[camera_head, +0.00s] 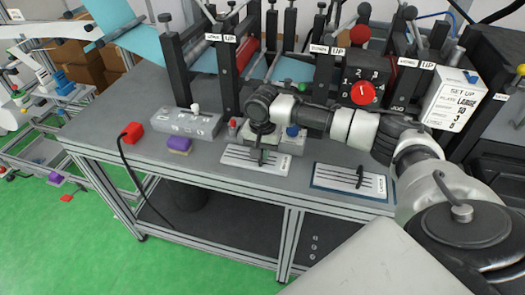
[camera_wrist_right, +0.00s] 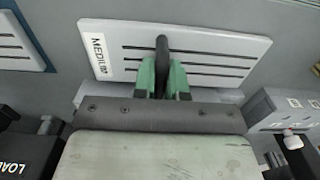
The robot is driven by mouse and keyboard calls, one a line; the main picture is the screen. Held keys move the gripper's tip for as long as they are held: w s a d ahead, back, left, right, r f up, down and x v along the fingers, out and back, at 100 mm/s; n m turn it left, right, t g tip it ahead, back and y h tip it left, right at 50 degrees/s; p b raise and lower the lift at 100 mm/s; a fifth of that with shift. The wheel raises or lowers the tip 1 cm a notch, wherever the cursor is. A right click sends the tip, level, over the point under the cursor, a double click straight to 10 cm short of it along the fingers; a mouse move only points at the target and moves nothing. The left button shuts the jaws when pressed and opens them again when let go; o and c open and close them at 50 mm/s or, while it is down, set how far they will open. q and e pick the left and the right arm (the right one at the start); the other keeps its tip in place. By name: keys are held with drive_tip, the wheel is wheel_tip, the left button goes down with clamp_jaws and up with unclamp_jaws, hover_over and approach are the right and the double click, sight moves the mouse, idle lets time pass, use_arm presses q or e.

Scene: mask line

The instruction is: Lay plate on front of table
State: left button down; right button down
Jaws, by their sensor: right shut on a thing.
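The white slotted plate marked MEDIUM (camera_wrist_right: 208,50) has a dark upright handle, and it also shows near the table's front edge in the head view (camera_head: 238,157). My right gripper (camera_head: 262,154) is over this plate. In the right wrist view its green fingers (camera_wrist_right: 163,80) are shut on the handle. The plate looks flat, at or just over the grey table top (camera_head: 105,122); I cannot tell whether it touches. My left gripper is not in view.
A second slotted plate (camera_head: 340,178) with a handle lies to the right, in a blue-edged place. The machine's posts and red dial (camera_head: 366,92) rise behind.

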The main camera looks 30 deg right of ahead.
drive_tip(key=shift+f, duration=0.15)
drive_tip(key=c, duration=1.2)
unclamp_jaws()
drive_tip(key=shift+o, duration=0.2)
wheel_tip(320, 180, up, 12)
drive_tip(key=shift+b, duration=0.35)
